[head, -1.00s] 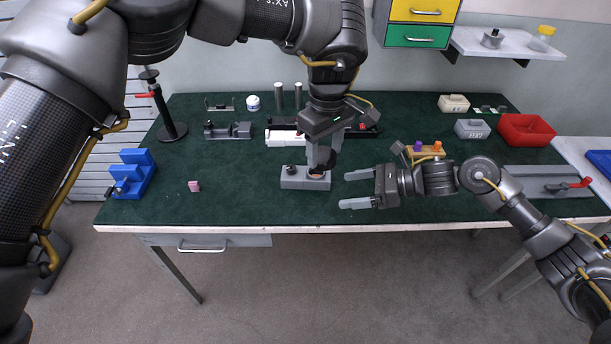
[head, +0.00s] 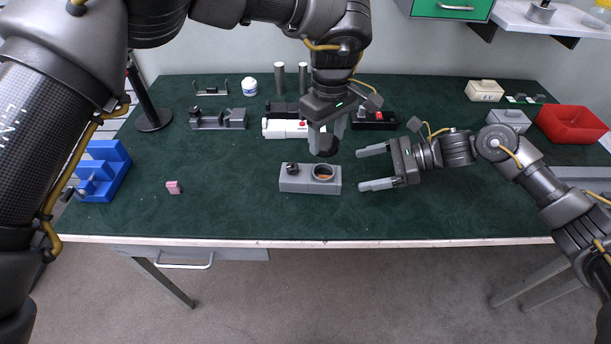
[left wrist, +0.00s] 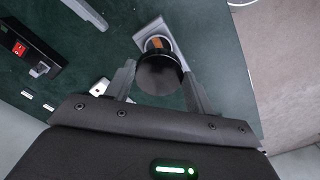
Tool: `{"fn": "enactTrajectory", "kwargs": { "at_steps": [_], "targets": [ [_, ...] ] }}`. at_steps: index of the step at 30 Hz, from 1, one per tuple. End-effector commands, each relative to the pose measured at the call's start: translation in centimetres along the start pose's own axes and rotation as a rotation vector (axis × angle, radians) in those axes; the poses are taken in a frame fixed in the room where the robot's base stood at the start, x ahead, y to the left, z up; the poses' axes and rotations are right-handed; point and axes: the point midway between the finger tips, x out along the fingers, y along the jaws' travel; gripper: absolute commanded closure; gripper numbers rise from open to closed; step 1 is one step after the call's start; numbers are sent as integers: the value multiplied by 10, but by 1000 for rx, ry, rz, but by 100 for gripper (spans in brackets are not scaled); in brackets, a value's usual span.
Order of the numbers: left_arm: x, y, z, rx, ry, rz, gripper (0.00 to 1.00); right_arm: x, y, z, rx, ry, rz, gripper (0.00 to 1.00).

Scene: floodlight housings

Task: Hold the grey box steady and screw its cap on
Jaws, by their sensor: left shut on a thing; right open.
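The grey box (head: 299,185) sits on the green table. A round opening with an orange-brown inside shows on its right top, and a dark knob (head: 291,168) on its left. My left gripper (head: 325,146) is shut on a round black cap (head: 328,147), held above and apart from the box. In the left wrist view the cap (left wrist: 160,76) sits between the fingers and covers part of the box (left wrist: 152,30) and its opening. My right gripper (head: 363,169) is open and empty, right of the box, its fingers pointing toward it without touching.
Behind the left gripper lie a white device (head: 284,128) and a dark one with a red button (head: 373,120). A pink block (head: 174,187) and a blue stepped stand (head: 103,170) are at left. A red bin (head: 572,124) is at right. The table before the box is clear.

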Motion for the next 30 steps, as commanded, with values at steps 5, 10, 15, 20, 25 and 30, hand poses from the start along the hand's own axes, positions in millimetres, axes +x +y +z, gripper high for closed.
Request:
{"fn": "enactTrajectory", "kwargs": {
  "at_steps": [5,10,15,20,25,30],
  "targets": [
    [0,0,0,-1,0,0,68,7,0,0,1,-1,1,15],
    [0,-1,-1,-3,0,0,68,31,0,1,0,-3,5,15],
    [0,-1,-2,-4,0,0,68,64,0,2,0,-3,5,15],
    [0,-1,-2,-4,0,0,68,91,0,1,0,-3,5,15],
    [0,-2,-2,-5,0,0,68,111,0,1,1,-2,4,15],
    [0,-2,-2,-5,0,0,68,121,0,1,-1,0,3,15]
  ]
}}
